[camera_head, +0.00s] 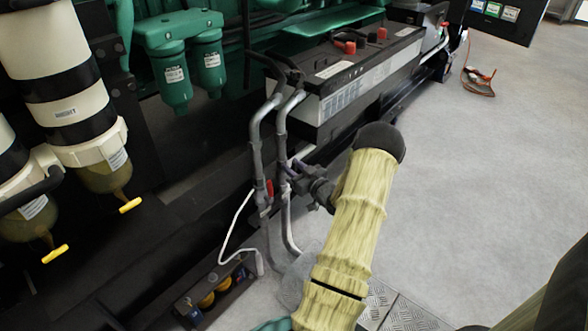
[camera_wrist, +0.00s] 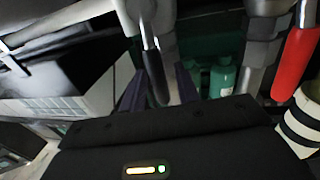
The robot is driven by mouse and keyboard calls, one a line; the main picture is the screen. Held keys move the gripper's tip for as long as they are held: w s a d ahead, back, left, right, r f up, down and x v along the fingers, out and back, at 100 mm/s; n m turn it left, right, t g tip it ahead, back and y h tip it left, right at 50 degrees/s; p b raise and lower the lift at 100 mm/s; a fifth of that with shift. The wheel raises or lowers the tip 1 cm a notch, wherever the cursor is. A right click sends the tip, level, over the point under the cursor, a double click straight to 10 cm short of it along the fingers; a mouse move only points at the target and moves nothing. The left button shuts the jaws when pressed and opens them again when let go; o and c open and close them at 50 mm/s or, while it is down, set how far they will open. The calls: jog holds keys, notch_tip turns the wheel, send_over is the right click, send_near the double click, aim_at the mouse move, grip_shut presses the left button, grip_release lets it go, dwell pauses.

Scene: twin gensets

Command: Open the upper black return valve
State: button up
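The black valve lever (camera_wrist: 155,78) hangs from a grey pipe in the wrist view, its tip pointing down toward my gripper. My gripper (camera_wrist: 158,92) has its dark purple fingers on either side of the lever. They appear open, with a gap at least on the right; contact cannot be told. In the head view my gripper (camera_head: 291,168) is at the two grey pipes (camera_head: 283,135), below the battery box. The black lever cannot be made out there. A red valve lever (camera_wrist: 297,65) is at the right in the wrist view and also shows in the head view (camera_head: 269,188).
The battery box (camera_head: 345,85) stands close behind my wrist. A white cable (camera_head: 231,232) hangs left of the pipes. Filters with yellow drain taps (camera_head: 130,205) are at the left.

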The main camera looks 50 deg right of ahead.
grip_shut()
jog(key=shift+r+p, duration=0.1)
jog(key=shift+p, duration=0.35)
jog(key=shift+d+m, duration=0.15)
jog(key=shift+m, duration=0.15)
grip_release()
jog(key=shift+s, duration=0.15)
